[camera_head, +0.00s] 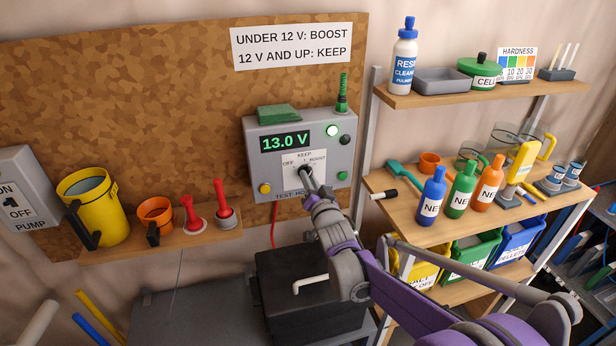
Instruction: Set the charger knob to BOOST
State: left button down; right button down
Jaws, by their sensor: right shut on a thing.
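The grey charger box (259,167) is on the brown board. Its green display (286,142) reads 13.0 V. Its white dial plate (290,159) carries OFF, KEEP and BOOST marks around the knob (304,169). My right gripper (308,175) is shut on the knob, and its fingers hide most of it, so I cannot tell which mark it points to. A sign (292,46) above reads "UNDER 12 V: BOOST" and "12 V AND UP: KEEP". A lamp (331,130) right of the display looks lit pale green. My left gripper is not in view.
A black box (275,285) with a pale handle stands below the charger. At left, a small shelf (165,241) holds a yellow jug (92,205), an orange cup and red plungers. Shelves (432,98) with bottles and bins stand close on the right.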

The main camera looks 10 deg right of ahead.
jog(key=shift+m+b, duration=0.35)
jog(key=shift+m, duration=0.95)
jog(key=m+b, duration=0.1)
jog(key=m, duration=0.1)
jog(key=shift+m, duration=0.4)
jog(key=c, duration=0.7)
grip_release()
jog(key=s, duration=0.7)
jog(key=shift+d, duration=0.15)
